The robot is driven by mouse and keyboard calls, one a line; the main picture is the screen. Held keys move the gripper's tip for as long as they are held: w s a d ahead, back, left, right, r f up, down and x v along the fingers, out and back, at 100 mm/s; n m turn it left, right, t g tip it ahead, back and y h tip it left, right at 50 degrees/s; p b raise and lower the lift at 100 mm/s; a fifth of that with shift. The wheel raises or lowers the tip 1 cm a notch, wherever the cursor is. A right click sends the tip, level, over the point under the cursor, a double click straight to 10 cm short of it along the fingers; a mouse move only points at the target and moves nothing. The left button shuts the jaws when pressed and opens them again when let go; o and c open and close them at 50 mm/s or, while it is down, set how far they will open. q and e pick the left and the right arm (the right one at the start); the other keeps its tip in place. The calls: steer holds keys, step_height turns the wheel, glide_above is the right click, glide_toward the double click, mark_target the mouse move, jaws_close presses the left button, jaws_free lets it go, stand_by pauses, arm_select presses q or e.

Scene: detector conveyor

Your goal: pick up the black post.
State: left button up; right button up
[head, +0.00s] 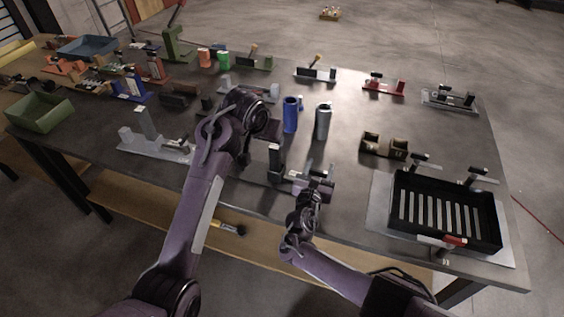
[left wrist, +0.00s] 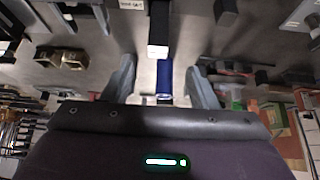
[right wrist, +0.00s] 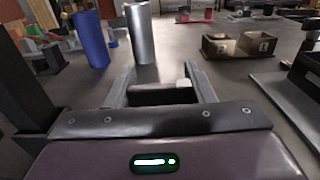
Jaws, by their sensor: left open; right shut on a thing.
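A black post (head: 275,163) with a pale top stands upright near the table's front edge in the head view. In the left wrist view a black post (left wrist: 159,18) with a pale end shows ahead of my left gripper (left wrist: 162,72), which is open with nothing between its fingers. My right gripper (head: 318,186) is low over the front of the table, right of the post. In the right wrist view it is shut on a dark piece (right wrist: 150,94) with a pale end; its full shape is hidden.
A blue cylinder (head: 290,115) and a silver cylinder (head: 323,121) stand behind the post. A brown two-part holder (head: 384,147) and a black slotted tray (head: 445,207) are to the right. A grey fixture (head: 150,142) is to the left. Several small fixtures line the back.

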mark_target(273, 145)
arm_select(q)
steer(key=x, duration=0.6)
steer(key=shift+w+f, duration=0.15)
steer(key=shift+w, duration=0.15)
steer(key=shift+s+x, duration=0.15)
steer(key=shift+x, duration=1.15)
steer(key=shift+s+x, duration=0.2)
steer(key=shift+x, duration=1.15)
steer(key=shift+d+f, duration=0.1)
steer(key=shift+f, duration=0.05)
jaws_close()
step_height(273, 145, up, 10)
steer(key=shift+r, duration=0.1)
